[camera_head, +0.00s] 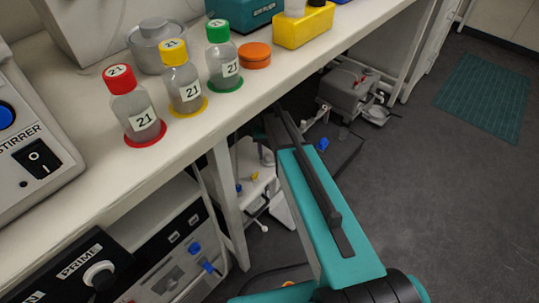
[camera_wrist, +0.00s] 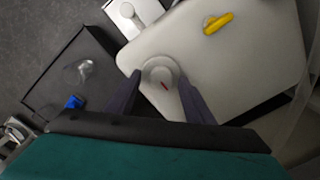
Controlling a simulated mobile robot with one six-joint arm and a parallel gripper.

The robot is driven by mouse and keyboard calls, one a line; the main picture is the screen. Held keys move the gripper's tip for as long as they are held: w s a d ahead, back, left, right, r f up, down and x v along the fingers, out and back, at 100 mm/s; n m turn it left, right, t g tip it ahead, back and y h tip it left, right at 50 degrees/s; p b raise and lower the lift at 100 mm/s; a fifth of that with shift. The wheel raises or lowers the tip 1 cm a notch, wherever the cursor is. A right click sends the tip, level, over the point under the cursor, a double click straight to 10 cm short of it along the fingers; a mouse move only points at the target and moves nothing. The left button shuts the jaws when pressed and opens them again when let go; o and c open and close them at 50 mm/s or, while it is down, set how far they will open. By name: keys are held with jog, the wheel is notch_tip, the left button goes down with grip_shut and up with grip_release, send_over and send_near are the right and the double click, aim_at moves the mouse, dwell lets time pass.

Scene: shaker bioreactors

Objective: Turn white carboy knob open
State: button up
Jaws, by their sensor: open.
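In the wrist view, a round white knob (camera_wrist: 160,73) with a small red mark sits on the flat white face of the carboy (camera_wrist: 240,65). My gripper (camera_wrist: 159,78) is open, with one dark finger to the left of the knob and the other to its right. I cannot tell whether either finger touches it. In the head view, the white carboy (camera_head: 252,163) is under the bench, partly behind the bench leg and my arm. The white knob cannot be made out there.
A yellow handle (camera_wrist: 218,24) is on the same white face. A blue part (camera_wrist: 74,102) lies to the left. In the head view, several capped bottles, including a red-capped one (camera_head: 137,108), stand on the bench (camera_head: 105,165) above. Open floor lies to the right.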

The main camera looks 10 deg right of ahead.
jog(key=shift+f, duration=0.1)
jog(key=c, duration=1)
jog(key=shift+c, duration=0.2)
jog(key=shift+n+p, duration=0.4)
jog(key=shift+p, duration=0.1)
jog(key=n+p, duration=0.3)
jog(key=shift+r, duration=0.25)
jog(key=n+p, duration=0.3)
jog(key=n, duration=0.1)
jog(key=n+p, duration=0.2)
jog(key=n, duration=0.3)
jog(key=shift+d+f+n+p, duration=0.1)
jog(key=shift+n+p, duration=0.2)
jog(key=shift+p, duration=0.1)
jog(key=shift+f+n+p, duration=0.1)
jog(key=shift+n+p, duration=0.65)
jog(key=shift+n, duration=1.55)
